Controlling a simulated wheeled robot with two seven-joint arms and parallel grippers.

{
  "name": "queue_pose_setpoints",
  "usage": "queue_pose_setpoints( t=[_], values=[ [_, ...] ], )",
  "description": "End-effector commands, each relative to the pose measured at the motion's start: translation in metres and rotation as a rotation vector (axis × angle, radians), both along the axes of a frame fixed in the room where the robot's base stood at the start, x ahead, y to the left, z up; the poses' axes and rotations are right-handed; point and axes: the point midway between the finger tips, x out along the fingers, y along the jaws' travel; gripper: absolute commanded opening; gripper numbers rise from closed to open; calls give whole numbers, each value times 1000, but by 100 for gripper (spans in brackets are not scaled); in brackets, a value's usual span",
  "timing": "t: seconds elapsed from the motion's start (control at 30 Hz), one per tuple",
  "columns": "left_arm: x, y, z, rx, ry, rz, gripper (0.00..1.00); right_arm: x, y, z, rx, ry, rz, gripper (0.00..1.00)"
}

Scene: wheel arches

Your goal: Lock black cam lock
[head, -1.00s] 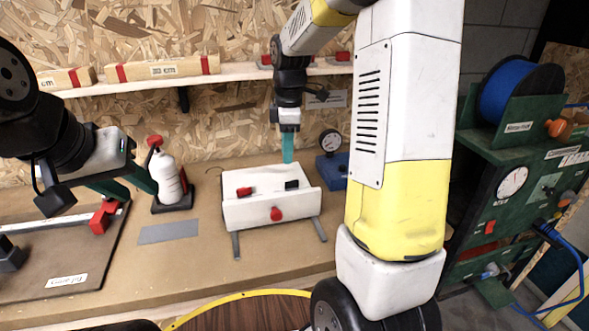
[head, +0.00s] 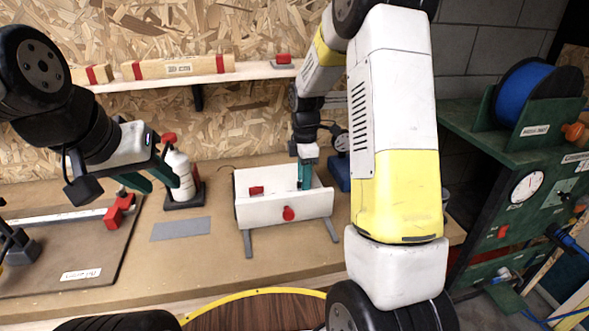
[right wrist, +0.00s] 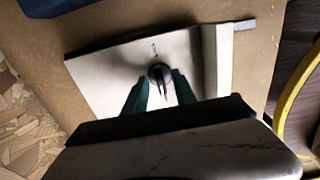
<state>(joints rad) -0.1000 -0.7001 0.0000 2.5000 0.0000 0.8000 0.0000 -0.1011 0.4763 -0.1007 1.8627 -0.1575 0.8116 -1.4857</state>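The white box (head: 262,207) stands on thin legs on the workbench, with a red cam lock (head: 256,190) on its top and a red knob (head: 289,213) on its front. My right gripper (head: 304,186) reaches down to the right part of the box top and hides the black cam lock in the head view. In the right wrist view the black cam lock (right wrist: 160,73) lies between the green fingertips, on the white panel. The fingers stand apart around it, with pale gaps visible; firm contact cannot be told. My left gripper (head: 150,181) is open and empty above the bench at left.
A white bottle (head: 181,172) with a red top stands left of the box. A grey plate (head: 181,229) lies flat on the bench. A gauge (head: 341,143) stands behind the box at right. A shelf (head: 150,84) runs along the back wall.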

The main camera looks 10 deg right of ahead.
Motion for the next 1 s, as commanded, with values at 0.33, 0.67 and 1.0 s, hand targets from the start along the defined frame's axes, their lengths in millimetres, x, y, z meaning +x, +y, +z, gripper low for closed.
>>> queue_pose_setpoints(
  t=[0.33, 0.67, 1.0],
  values=[
    [0, 0, 0, 0, 0, 0, 36, 0, 0, 0, 0, 0, -1, 0],
    [0, 0, 0, 0, 0, 0, 36, 0, 0, 1, 0, 0, -15, 0],
    [0, 0, 0, 0, 0, 0, 36, 0, 0, 1, 0, 0, -178, 0]
  ],
)
